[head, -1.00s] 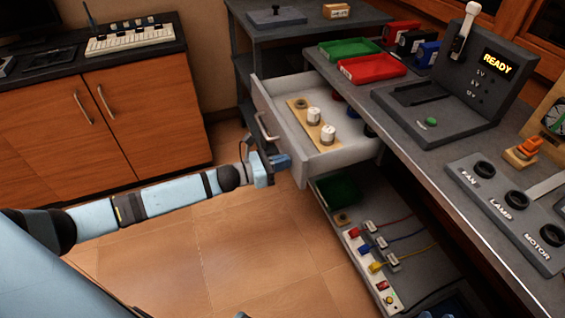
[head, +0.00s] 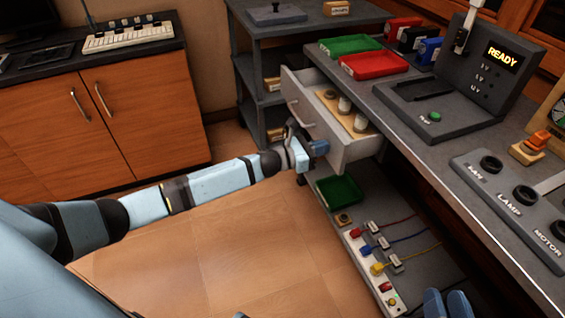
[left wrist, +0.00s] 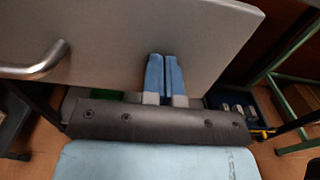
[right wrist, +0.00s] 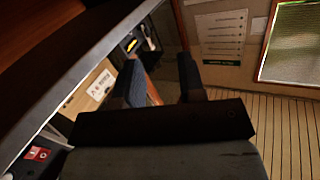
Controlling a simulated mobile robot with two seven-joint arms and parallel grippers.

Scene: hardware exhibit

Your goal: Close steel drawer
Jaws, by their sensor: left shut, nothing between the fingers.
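The steel drawer (head: 318,128) sticks part way out of the workbench, with white-capped cylinders on a wooden strip inside it. Its pale front (left wrist: 120,35) and bar handle (left wrist: 35,62) fill the upper part of the left wrist view. My left gripper (head: 320,147) is shut and empty. Its fingertips (left wrist: 164,58) are at the drawer front, to the right of the handle and seemingly touching it. My right gripper (right wrist: 162,70) is open and empty, with its blue fingers apart; it also shows at the bottom of the head view (head: 447,300).
On the bench top are a green tray (head: 350,47), a red tray (head: 374,64) and a console reading READY (head: 497,62). Below the drawer, a shelf holds a green bin (head: 338,190) and a wired strip (head: 370,262). The floor (head: 220,240) to the left is clear.

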